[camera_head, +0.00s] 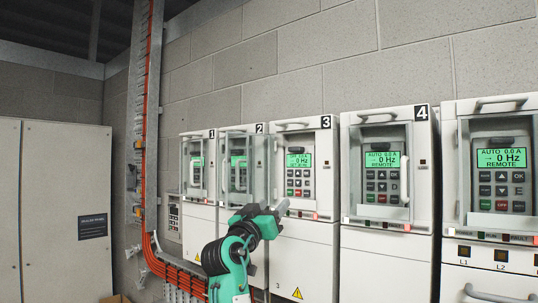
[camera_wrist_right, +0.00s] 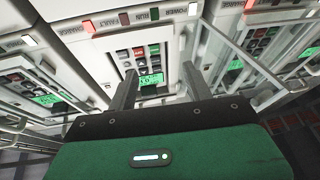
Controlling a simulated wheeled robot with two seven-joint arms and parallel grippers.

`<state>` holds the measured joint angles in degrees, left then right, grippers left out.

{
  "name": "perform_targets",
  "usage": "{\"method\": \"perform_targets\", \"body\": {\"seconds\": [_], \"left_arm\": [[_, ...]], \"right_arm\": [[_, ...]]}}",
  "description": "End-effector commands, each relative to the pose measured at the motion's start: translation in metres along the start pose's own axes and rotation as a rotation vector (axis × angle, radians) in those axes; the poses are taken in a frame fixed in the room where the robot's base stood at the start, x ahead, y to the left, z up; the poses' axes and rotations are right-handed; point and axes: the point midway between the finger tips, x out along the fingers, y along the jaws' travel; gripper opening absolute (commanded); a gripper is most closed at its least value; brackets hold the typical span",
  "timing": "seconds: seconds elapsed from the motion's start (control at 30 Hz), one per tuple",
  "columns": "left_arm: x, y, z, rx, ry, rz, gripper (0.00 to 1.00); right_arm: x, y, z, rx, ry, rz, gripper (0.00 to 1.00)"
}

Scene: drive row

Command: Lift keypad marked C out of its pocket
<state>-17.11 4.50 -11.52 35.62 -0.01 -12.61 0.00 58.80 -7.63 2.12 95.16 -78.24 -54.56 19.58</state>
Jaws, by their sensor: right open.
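Several keypads with lit green screens sit in pockets of the numbered drives; I cannot make out which is marked C. The keypad in drive 3 (camera_head: 299,174) is seated upright, with its pocket uncovered. The keypad in drive 4 (camera_head: 382,173) is also seated. My right gripper (camera_head: 281,208) is open and empty, in front of and below drives 2 and 3. In the right wrist view, its two fingers (camera_wrist_right: 158,88) point at a drive, with a seated keypad (camera_wrist_right: 139,54) beyond and between them, apart from it. My left gripper is not in view.
A clear door (camera_wrist_right: 250,62) stands out beside the faced drive. Drive 2 (camera_head: 238,168) shows a clear cover. A handle (camera_head: 500,293) juts out at bottom right. An orange cable run (camera_head: 148,120) and grey cabinets (camera_head: 65,200) stand left.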

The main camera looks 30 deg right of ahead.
Motion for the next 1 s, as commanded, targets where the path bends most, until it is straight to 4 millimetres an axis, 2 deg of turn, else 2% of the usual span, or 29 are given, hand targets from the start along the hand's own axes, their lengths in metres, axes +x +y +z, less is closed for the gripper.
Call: {"method": "perform_targets", "body": {"seconds": [0.03,0.2,0.3,0.4,0.57,1.0], "left_arm": [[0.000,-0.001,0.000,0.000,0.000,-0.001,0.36],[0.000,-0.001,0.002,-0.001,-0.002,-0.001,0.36],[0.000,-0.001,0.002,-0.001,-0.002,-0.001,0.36],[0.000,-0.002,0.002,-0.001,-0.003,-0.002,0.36],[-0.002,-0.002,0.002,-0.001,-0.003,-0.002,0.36],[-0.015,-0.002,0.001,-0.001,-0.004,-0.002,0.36]], "right_arm": [[0.006,0.000,-0.026,0.007,0.033,0.015,0.51],[0.019,0.018,-0.103,0.029,0.134,0.089,0.51],[0.022,0.027,-0.137,0.036,0.177,0.119,0.51],[0.024,0.033,-0.157,0.038,0.205,0.137,0.51],[0.028,0.036,-0.165,0.038,0.217,0.147,0.51],[0.065,0.040,-0.150,0.036,0.216,0.146,0.51]]}}
